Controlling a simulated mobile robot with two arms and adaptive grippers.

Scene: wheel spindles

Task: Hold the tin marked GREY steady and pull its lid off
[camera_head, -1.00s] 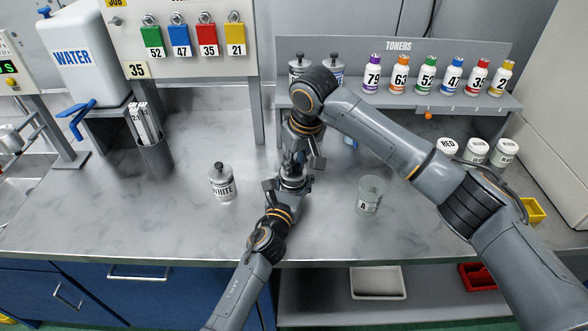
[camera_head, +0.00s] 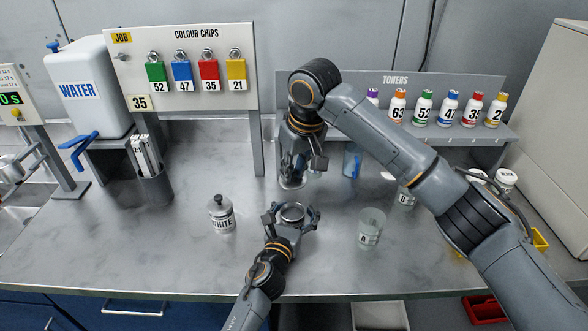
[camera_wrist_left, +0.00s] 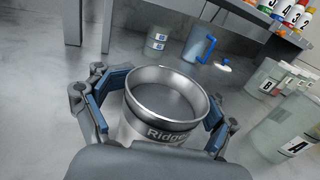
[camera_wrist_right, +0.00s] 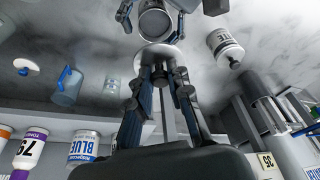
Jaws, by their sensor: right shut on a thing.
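An open metal tin (camera_head: 292,214) stands on the bench, its rim bare and its inside grey. In the left wrist view the tin (camera_wrist_left: 160,125) shows part of a name, "Ridge"; its colour word is not readable. My left gripper (camera_head: 290,214) has its fingers around the tin, spread, with a gap visible at the left pad. My right gripper (camera_head: 293,178) is above and behind the tin, shut on the lid (camera_head: 291,184), which is off the tin. In the right wrist view the lid (camera_wrist_right: 156,54) is a pale disc at the fingertips.
A tin marked WHITE (camera_head: 221,216) stands to the left. Beaker A (camera_head: 370,230) and beaker B (camera_head: 406,197) stand to the right, a blue-handled jug (camera_head: 351,162) behind. The toner shelf (camera_head: 470,133) is at the back. Bench front left is clear.

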